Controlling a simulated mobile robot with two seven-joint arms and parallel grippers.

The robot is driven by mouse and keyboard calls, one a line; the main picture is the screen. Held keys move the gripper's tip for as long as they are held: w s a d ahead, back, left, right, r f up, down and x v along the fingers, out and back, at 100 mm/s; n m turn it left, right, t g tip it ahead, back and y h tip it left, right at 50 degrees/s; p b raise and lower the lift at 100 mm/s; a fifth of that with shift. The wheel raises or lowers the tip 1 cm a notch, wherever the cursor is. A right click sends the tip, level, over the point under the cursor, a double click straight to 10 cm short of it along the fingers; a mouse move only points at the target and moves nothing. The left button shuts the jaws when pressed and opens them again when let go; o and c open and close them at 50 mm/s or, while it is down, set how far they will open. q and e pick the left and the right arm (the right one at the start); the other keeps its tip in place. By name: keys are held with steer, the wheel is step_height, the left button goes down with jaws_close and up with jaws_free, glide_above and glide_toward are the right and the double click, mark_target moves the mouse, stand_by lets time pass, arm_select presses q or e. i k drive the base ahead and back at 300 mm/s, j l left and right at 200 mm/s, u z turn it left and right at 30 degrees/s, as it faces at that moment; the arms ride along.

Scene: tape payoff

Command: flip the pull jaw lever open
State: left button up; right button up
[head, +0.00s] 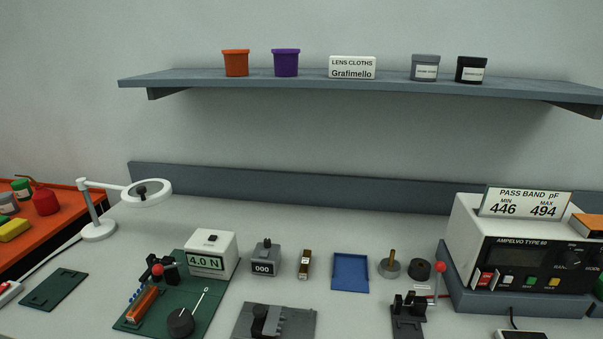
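Two levers with red knobs show in the head view. One red knob (157,270) sits by a small black clamp on the green baseplate (205,308), next to a box reading 4.0 N (210,256). The other red knob (439,267) tops a thin upright rod beside a black fixture (408,311) at the front right. The frame does not label either as the pull jaw lever, and I cannot tell how far either jaw is open. Neither of my grippers is in view.
A grey block with a black part (273,322), a counter reading 000 (265,258) and a blue tray (350,271) stand between the levers. A lamp (146,193) stands left; a meter (530,260) stands right. The back of the bench is mostly clear beneath the shelf (360,86).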

mark_target(157, 269)
steer(key=k+j+u, duration=0.1)
steer(key=j+u, duration=0.15)
steer(key=u, duration=0.2)
steer(key=k+j+u, duration=0.1)
steer(key=j+u, duration=0.15)
steer(key=u, duration=0.2)
